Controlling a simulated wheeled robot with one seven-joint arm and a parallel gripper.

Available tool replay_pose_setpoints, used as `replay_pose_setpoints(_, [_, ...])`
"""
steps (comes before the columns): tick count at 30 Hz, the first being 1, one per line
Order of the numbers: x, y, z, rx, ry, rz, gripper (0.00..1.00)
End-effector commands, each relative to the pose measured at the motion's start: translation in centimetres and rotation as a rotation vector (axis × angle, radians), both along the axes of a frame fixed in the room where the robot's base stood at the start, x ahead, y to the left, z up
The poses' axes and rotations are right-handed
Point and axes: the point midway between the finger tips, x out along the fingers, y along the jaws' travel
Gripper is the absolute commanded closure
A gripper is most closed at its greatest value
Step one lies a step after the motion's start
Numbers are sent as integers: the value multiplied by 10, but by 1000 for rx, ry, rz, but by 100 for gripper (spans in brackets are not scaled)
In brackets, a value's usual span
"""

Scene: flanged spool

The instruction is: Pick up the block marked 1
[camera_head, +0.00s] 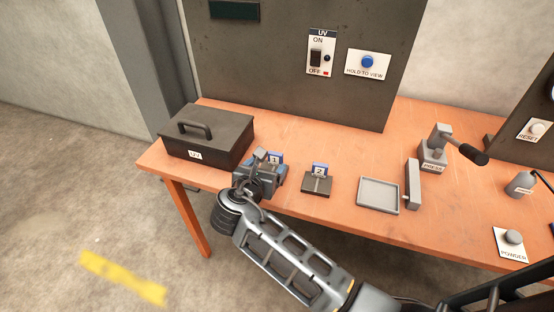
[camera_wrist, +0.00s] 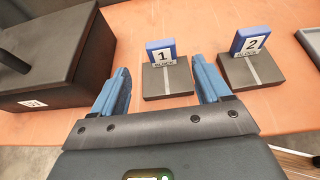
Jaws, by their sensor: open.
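The block marked 1 (camera_wrist: 161,53) is blue with a white number plate and stands upright on a dark grey base with a pale stripe (camera_wrist: 168,83). In the head view the block (camera_head: 275,158) shows just beyond my gripper (camera_head: 262,176), which hides much of its base. In the wrist view my gripper (camera_wrist: 162,92) is open, with blue fingers to the left and right of the base. Nothing is between the fingertips, and the block stands beyond them. The block marked 2 (camera_wrist: 251,42) stands on a similar base to the right; it also shows in the head view (camera_head: 319,169).
A dark lidded box with a handle (camera_head: 207,140) stands close on the left. A shallow grey tray (camera_head: 378,194), a press with a lever (camera_head: 435,155) and a powder dispenser (camera_head: 512,238) are to the right on the orange table (camera_head: 310,140). A dark panel (camera_head: 300,90) stands behind.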

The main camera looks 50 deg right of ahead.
Motion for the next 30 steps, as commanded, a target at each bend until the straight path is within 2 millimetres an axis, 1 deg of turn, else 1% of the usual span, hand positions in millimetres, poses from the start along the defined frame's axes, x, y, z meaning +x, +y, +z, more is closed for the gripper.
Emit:
replay_pose_setpoints(2, [4,-3,0,-6,10,-5,23])
replay_pose_setpoints(11, [13,-30,-9,-7,12,-6,23])
replay_pose_setpoints(15, [19,-50,-15,-7,11,-8,23])
replay_pose_setpoints(19, [24,-63,-22,-6,11,-6,23])
replay_pose_setpoints(22, [26,-68,-24,-7,11,-4,23])
replay_pose_setpoints(29, [26,-68,-24,-7,9,-4,23])
replay_pose_setpoints(30, [26,-68,-24,-7,9,-3,27])
